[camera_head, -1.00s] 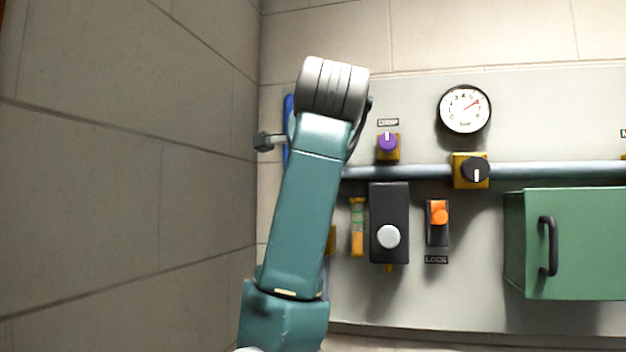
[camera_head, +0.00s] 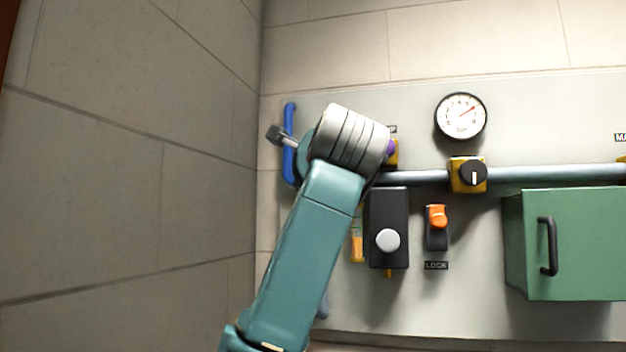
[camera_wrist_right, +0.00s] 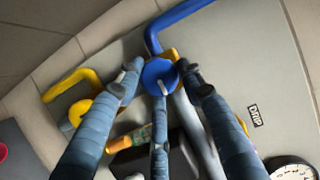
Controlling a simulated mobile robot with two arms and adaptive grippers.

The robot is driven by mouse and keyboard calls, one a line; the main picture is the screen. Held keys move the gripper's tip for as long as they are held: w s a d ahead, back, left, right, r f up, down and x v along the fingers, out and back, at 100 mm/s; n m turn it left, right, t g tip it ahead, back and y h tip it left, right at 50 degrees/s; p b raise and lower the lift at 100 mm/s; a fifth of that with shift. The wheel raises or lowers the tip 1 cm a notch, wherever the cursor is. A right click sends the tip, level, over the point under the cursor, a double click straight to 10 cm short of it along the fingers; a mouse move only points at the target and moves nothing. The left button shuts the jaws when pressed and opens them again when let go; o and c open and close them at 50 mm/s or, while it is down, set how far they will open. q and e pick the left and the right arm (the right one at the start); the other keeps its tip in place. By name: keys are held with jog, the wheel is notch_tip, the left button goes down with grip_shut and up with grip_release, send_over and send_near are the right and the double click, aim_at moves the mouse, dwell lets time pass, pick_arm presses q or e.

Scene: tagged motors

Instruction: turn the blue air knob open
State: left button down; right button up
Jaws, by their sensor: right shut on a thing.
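The blue air knob (camera_wrist_right: 158,72) is a round blue disc with a white pointer mark, on a yellow mount on the grey panel. In the right wrist view, the fingers of my right gripper (camera_wrist_right: 160,86) are closed around it, with fingertips at its left and right sides and a third finger below. My left gripper is in neither view.
A blue bar handle (camera_head: 290,145) is beside the knob. A purple knob (camera_head: 392,150), pipe (camera_head: 540,173), black knob (camera_head: 472,174), gauge (camera_head: 460,116), black box (camera_head: 388,210), orange lock switch (camera_head: 437,216) and green cabinet (camera_head: 575,245) are to the right. A yellow handle (camera_wrist_right: 70,83) is nearby. A wall is left.

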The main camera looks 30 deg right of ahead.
jog(key=shift+s+d+r, duration=0.1)
jog(key=shift+r, duration=0.1)
jog(key=o, duration=1.1)
jog(key=shift+c, duration=0.2)
jog(key=shift+o, duration=0.4)
jog(key=shift+d+f, duration=0.1)
jog(key=shift+d, duration=0.05)
jog(key=v, duration=1.2)
